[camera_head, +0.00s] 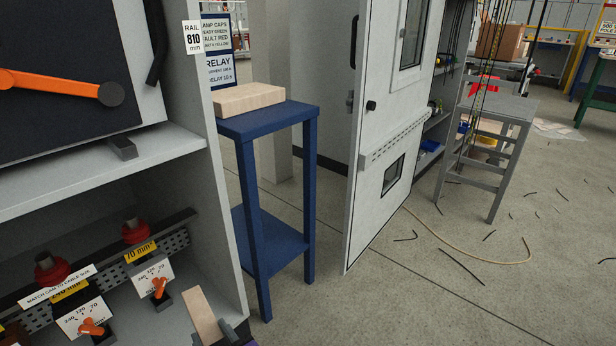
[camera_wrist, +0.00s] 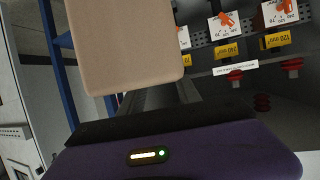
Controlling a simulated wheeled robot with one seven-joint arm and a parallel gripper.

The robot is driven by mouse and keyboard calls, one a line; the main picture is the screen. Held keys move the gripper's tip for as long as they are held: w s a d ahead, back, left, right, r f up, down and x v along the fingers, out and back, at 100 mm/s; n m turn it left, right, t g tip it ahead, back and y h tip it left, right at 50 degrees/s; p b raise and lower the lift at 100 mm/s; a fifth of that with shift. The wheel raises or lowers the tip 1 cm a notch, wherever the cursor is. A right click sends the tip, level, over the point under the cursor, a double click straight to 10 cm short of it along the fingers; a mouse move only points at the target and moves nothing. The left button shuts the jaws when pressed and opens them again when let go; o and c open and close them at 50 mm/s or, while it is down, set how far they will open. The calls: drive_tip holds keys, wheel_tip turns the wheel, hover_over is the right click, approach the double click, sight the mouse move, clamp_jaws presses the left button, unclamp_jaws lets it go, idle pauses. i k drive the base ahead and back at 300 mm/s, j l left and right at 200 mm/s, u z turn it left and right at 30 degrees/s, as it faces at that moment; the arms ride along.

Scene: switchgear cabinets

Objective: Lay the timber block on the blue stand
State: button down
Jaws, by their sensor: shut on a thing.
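A pale timber block (camera_head: 203,318) is in my gripper (camera_head: 229,333) at the bottom of the head view, beside the open cabinet. In the wrist view the held block (camera_wrist: 127,45) fills the upper middle, and my dark jaws (camera_wrist: 160,98) are shut on it. The blue stand (camera_head: 308,190) is a tall table with a lower shelf, beyond my gripper. Another pale wooden block (camera_head: 250,98) lies flat on its top. Part of the stand's blue frame shows in the wrist view (camera_wrist: 52,40), left of the held block.
The open cabinet (camera_head: 215,220) at left holds red-capped terminals (camera_head: 135,231) and orange-handled tags (camera_head: 158,286). A white cabinet door (camera_head: 385,150) stands open right of the stand. A grey stool (camera_head: 497,115) stands farther right. Cable scraps (camera_head: 460,266) lie on the otherwise open floor.

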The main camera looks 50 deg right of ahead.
sight(275, 114)
drive_tip(key=i+l+z, duration=0.35)
drive_tip(key=i+z, duration=0.35)
drive_tip(key=i, duration=0.15)
